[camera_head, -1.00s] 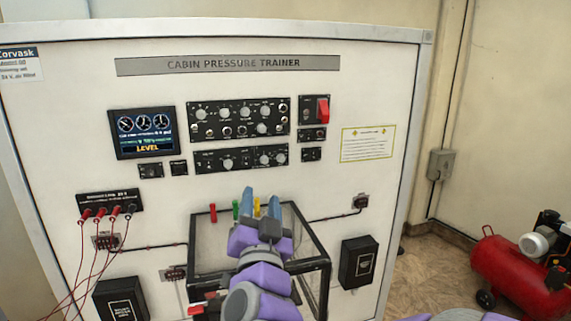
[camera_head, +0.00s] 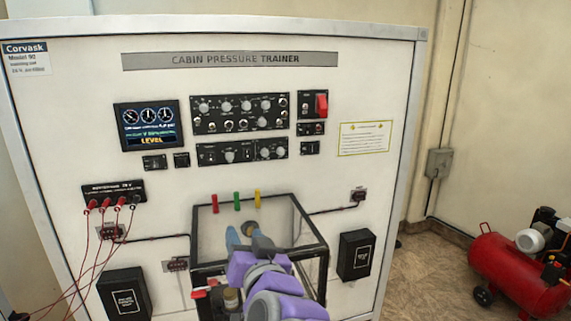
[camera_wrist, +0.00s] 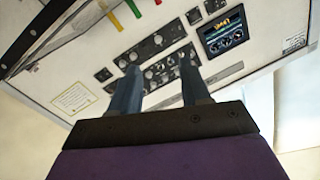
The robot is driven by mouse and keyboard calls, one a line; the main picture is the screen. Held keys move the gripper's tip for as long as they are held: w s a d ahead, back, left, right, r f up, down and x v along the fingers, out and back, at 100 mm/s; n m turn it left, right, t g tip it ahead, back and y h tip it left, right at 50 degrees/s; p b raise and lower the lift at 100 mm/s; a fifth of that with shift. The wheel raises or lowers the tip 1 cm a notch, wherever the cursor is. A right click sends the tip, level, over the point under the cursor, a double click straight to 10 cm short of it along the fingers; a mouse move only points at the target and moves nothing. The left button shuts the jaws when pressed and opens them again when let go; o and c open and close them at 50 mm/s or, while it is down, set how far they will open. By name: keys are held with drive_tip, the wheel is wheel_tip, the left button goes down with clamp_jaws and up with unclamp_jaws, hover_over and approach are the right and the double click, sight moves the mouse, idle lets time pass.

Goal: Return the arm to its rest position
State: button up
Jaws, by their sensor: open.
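My gripper (camera_head: 248,236) is at the lower middle of the head view, in front of the clear box on the panel, on my purple and grey arm. Its two blue fingers are apart with nothing between them. In the wrist view my gripper (camera_wrist: 158,82) points toward the panel, which appears upside down there. The white cabin pressure trainer panel (camera_head: 220,100) stands in front of me. Its screen (camera_head: 148,125) reads LEVEL. The red switch guard (camera_head: 322,105) is at the upper right of the controls.
A dark-framed clear box (camera_head: 310,235) juts from the panel around my gripper, with red, green and yellow tabs above. Red leads (camera_head: 88,250) hang at the left. A black box (camera_head: 356,254) is to the right. A red compressor (camera_head: 510,270) stands on the floor at right.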

drive_tip(key=s+d+f+n+g+h+b, duration=0.1)
drive_tip(key=s+d+f+g, duration=0.5)
drive_tip(key=f, duration=0.4)
drive_tip(key=s+d+f+n+g+h+b, duration=0.1)
drive_tip(key=s+d+f+g+h, duration=0.2)
drive_tip(key=s+f, duration=0.5)
drive_tip(key=s+d+f+m+g+h+b, duration=0.1)
drive_tip(key=s+d+f+g, duration=0.2)
drive_tip(key=s+d, duration=0.3)
drive_tip(key=s+d+f+m+g+h, duration=0.1)
drive_tip(key=s+d+f+g, duration=0.2)
drive_tip(key=s, duration=0.9)
drive_tip(key=d+g, duration=0.3)
drive_tip(key=shift+s+d+f+h+b, duration=0.15)
drive_tip(key=shift+d+f+h+b, duration=0.15)
drive_tip(key=shift+d+f+b, duration=0.1)
drive_tip(key=shift+a, duration=0.1)
